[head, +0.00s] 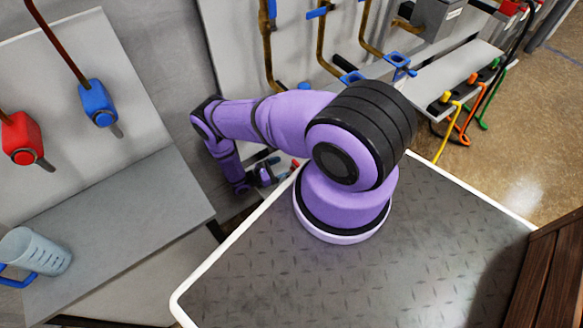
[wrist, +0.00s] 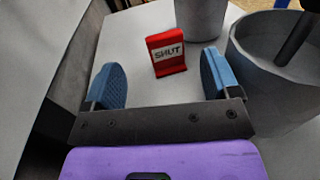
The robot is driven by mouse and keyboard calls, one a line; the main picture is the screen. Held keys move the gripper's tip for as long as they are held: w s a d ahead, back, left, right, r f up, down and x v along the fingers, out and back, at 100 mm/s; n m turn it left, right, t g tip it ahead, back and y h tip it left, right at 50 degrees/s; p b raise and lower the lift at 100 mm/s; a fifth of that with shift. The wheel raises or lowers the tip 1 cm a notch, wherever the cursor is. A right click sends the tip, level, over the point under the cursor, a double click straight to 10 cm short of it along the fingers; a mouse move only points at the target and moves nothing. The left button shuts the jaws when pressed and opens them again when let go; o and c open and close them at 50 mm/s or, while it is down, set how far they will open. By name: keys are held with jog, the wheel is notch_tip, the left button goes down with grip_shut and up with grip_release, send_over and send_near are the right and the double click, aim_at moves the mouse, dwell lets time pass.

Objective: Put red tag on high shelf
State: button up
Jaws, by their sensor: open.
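The red tag (wrist: 166,53), lettered "SHUT", stands upright on a light grey surface in the wrist view. My gripper (wrist: 161,75) is open, with its blue fingers spread left and right. The tag is ahead of the fingers, in line with the gap between them, and neither finger appears to touch it. In the head view my gripper (head: 281,172) is low beyond the platform edge, with a small red patch beside it that may be the tag. I cannot tell which surface is the high shelf.
A large grey cylindrical container (wrist: 276,62) stands close to the right finger; another grey cylinder (wrist: 199,18) is behind the tag. In the head view, a grey shelf (head: 120,225) at left holds a measuring jug (head: 40,252). Pipes with blue handles (head: 398,62) line the back wall.

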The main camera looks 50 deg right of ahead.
aim_at(294, 164)
jog(key=shift+s+f+x, duration=0.1)
jog(key=shift+f+x, duration=0.05)
jog(key=shift+x, duration=1.7)
jog(key=shift+s+f+x, duration=0.1)
jog(key=shift+f+x, duration=0.05)
jog(key=shift+x, duration=1.7)
jog(key=shift+a, duration=0.1)
jog(key=c, duration=1.1)
jog(key=shift+o, duration=0.2)
jog(key=shift+r, duration=0.1)
